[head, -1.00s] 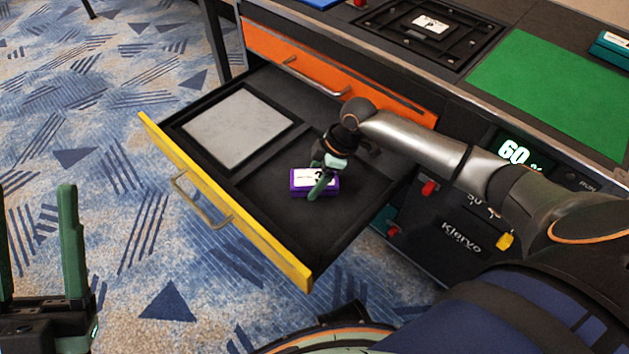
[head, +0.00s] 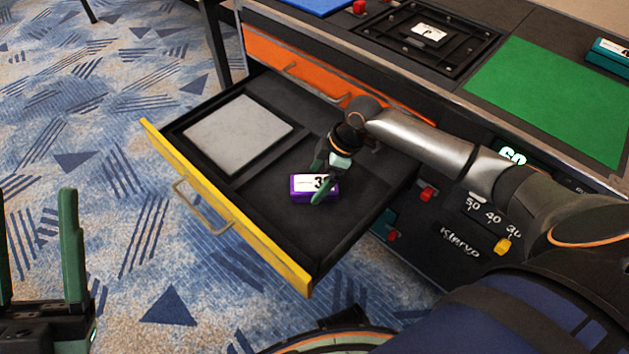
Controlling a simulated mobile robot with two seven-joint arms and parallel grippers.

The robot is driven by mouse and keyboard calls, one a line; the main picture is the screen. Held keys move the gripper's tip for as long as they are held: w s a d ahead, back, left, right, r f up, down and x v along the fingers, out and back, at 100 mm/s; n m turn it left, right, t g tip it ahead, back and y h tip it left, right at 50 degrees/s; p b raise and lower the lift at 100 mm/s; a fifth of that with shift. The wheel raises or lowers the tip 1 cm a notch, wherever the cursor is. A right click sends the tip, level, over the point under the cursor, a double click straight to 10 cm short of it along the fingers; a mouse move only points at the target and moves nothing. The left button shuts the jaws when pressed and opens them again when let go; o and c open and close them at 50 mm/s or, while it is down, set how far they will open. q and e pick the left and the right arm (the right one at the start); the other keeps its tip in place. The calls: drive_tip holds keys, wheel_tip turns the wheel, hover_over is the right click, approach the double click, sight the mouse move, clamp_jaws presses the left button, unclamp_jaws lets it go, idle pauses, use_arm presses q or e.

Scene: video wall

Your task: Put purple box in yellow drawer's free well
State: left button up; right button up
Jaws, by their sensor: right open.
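The yellow drawer (head: 228,207) is pulled out. Its left well holds a flat grey panel (head: 238,132). The purple box (head: 300,195), with a white label on top, lies in the drawer's right well, near the divider between the wells. My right gripper (head: 324,181) is open just over the box's right end, with its fingers pointing down; it hides part of the label. I cannot tell whether a finger touches the box. My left gripper (head: 36,250) is at the lower left, its two fingers wide apart and empty, over the carpet.
The orange drawer (head: 333,82) behind is shut. On the worktop are a green mat (head: 545,98), a black frame plate (head: 430,38) and a teal box (head: 610,55). Red and yellow knobs sit on the front panel at right. Carpet lies open to the left.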

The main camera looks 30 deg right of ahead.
drive_tip(key=p+v, duration=0.3)
drive_tip(key=v, duration=0.6)
drive_tip(key=w+a+r+m+t+y, duration=0.1)
drive_tip(key=a+r+t+y, duration=0.15)
drive_tip(key=a+t, duration=0.35)
drive_tip(key=w+a+r+t+y, duration=0.1)
drive_tip(key=a+r+t+y, duration=0.2)
drive_tip(key=a, duration=0.5)
use_arm(q)
drive_tip(key=r, duration=0.3)
drive_tip(key=shift+a+r+m, duration=0.2)
drive_tip(key=shift+r+m, duration=0.1)
drive_tip(key=shift+r, duration=0.05)
use_arm(e)
drive_tip(key=s+r+t+y, duration=0.2)
drive_tip(key=s+r, duration=0.3)
drive_tip(key=r, duration=0.3)
drive_tip(key=s+r+t+y, duration=0.2)
drive_tip(key=s+r+t, duration=0.3)
drive_tip(key=r, duration=0.4)
drive_tip(key=s+r+n+t+y, duration=0.1)
drive_tip(key=s+r+t, duration=0.3)
drive_tip(key=r, duration=0.5)
drive_tip(key=shift+s+y, duration=0.45)
drive_tip(key=shift+s, duration=0.8)
use_arm(q)
drive_tip(key=shift+s, duration=0.1)
use_arm(e)
drive_tip(key=shift+d, duration=0.1)
